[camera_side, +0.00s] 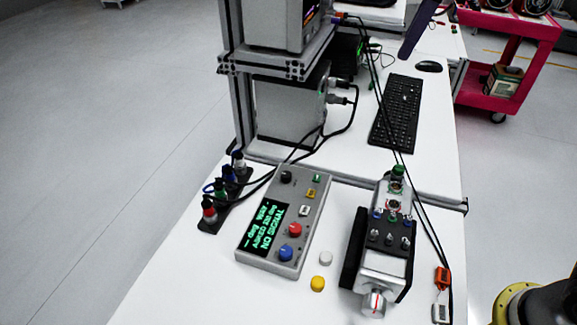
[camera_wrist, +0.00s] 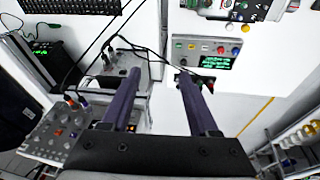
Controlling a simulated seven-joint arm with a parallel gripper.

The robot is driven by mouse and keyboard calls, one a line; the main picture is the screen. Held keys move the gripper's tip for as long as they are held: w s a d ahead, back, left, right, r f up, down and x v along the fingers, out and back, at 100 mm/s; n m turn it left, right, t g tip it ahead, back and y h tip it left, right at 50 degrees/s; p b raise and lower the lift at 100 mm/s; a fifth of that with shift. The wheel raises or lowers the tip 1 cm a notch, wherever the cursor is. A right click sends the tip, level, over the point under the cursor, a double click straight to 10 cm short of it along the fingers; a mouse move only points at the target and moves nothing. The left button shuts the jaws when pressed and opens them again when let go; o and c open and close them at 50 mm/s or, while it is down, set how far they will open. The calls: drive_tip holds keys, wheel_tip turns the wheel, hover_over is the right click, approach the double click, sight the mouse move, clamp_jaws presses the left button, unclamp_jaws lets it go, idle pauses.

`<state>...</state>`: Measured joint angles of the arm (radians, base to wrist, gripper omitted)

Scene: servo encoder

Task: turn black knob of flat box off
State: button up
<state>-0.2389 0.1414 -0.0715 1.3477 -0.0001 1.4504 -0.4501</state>
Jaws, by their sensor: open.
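The flat box (camera_side: 316,222) is grey, with a lit green-text display (camera_side: 264,229) that reads NO SIGNAL. Its black knob (camera_side: 287,177) sits at the far end of the panel, beyond the display. The flat box (camera_wrist: 193,54) also shows right of centre in the wrist view, and the black knob (camera_wrist: 183,62) is small there, at the left end of the display. My gripper (camera_wrist: 159,76) is open and empty, with two long purple fingers wide apart. The right fingertip appears just below the black knob in that picture; the fingers look well above the table, apart from the box.
A device with switches (camera_side: 388,240) stands right of the box. White (camera_side: 326,258) and yellow (camera_side: 318,284) caps lie between them. A strip of coloured plugs (camera_side: 221,198) with black cables lies left. A metal rack (camera_side: 240,100) stands behind, beside a keyboard (camera_side: 396,110).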

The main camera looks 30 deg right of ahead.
drive_tip(key=w+a+f+n+g, duration=0.1)
drive_tip(key=w+a+f, duration=0.2)
drive_tip(key=w+a, duration=0.25)
drive_tip(key=n+g, duration=0.2)
hover_over(287, 174)
wheel_tip(287, 174, down, 15)
drive_tip(key=shift+h, duration=0.4)
wheel_tip(287, 174, down, 13)
drive_tip(key=shift+f, duration=0.1)
drive_tip(key=shift+c, duration=0.3)
clamp_jaws()
